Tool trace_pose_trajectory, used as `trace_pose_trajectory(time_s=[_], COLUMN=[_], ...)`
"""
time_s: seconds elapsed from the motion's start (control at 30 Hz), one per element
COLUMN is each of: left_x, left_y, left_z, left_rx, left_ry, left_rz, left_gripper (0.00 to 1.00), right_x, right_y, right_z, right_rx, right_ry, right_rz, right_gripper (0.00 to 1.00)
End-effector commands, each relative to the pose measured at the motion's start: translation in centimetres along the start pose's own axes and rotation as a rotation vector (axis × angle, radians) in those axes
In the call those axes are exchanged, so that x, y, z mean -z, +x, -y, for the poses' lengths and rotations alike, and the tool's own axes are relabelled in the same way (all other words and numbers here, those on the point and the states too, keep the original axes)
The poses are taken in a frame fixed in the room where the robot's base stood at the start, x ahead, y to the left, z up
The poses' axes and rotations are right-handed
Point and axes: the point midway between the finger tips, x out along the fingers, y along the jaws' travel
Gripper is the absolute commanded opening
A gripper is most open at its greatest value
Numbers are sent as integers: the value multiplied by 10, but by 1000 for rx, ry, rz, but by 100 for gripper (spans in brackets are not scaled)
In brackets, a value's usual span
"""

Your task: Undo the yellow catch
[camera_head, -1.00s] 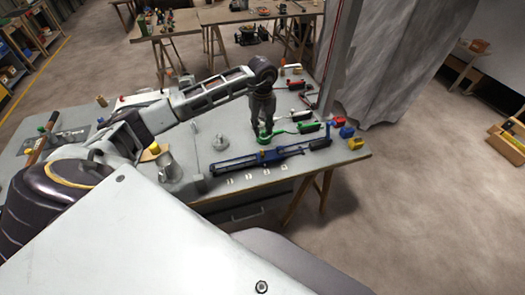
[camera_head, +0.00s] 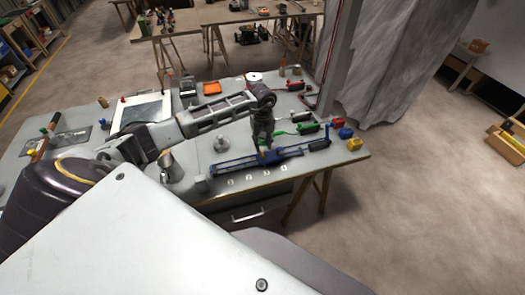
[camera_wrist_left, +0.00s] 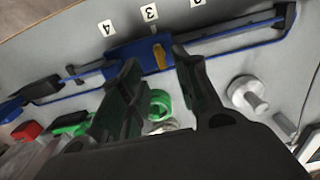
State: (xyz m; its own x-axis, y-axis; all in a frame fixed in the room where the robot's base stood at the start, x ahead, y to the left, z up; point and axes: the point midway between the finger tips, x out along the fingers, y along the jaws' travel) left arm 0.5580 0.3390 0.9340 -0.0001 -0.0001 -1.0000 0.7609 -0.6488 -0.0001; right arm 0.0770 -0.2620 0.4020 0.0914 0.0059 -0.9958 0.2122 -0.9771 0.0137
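The yellow catch (camera_wrist_left: 160,56) shows in the left wrist view as a small upright piece on the middle of a long blue fixture (camera_wrist_left: 215,38), beside label 3. The fixture also lies near the front of the bench in the head view (camera_head: 232,163). My left gripper (camera_head: 264,148) points down over the fixture's middle. In the left wrist view its dark fingers (camera_wrist_left: 155,60) are open, one on each side of the catch in the picture. I cannot tell whether they touch it. In the head view the gripper mostly hides the catch. My right gripper is not in view.
A green fixture (camera_head: 311,128) with a green ring (camera_wrist_left: 158,103) lies just behind the blue one. A grey knob-like part (camera_head: 221,143) stands to the left. Red, blue and yellow blocks (camera_head: 354,144) sit at the bench's right edge. Numbered labels (camera_wrist_left: 107,28) line the front.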

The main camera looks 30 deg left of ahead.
Motion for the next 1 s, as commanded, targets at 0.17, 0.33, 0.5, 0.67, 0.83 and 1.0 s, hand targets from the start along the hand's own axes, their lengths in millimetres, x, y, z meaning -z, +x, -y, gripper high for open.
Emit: trace_pose_trajectory(time_s=[0.17,0.33,0.5,0.67,0.83,1.0], left_x=[-1,-1,-1,0,0,0], left_y=[23,43,55,60,60,60], left_z=[0,0,0,0,0,0], left_rx=[1,0,0,0,0,0], left_ry=[0,-1,1,0,0,1], left_rz=[2,2,1,0,0,0], left_gripper=[32,32,32,32,32,19], right_x=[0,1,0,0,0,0], right_y=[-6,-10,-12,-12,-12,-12], right_z=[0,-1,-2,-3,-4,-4], right_rx=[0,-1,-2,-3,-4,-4], right_ry=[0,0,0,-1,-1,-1], right_rz=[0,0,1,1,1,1], right_gripper=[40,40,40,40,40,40])
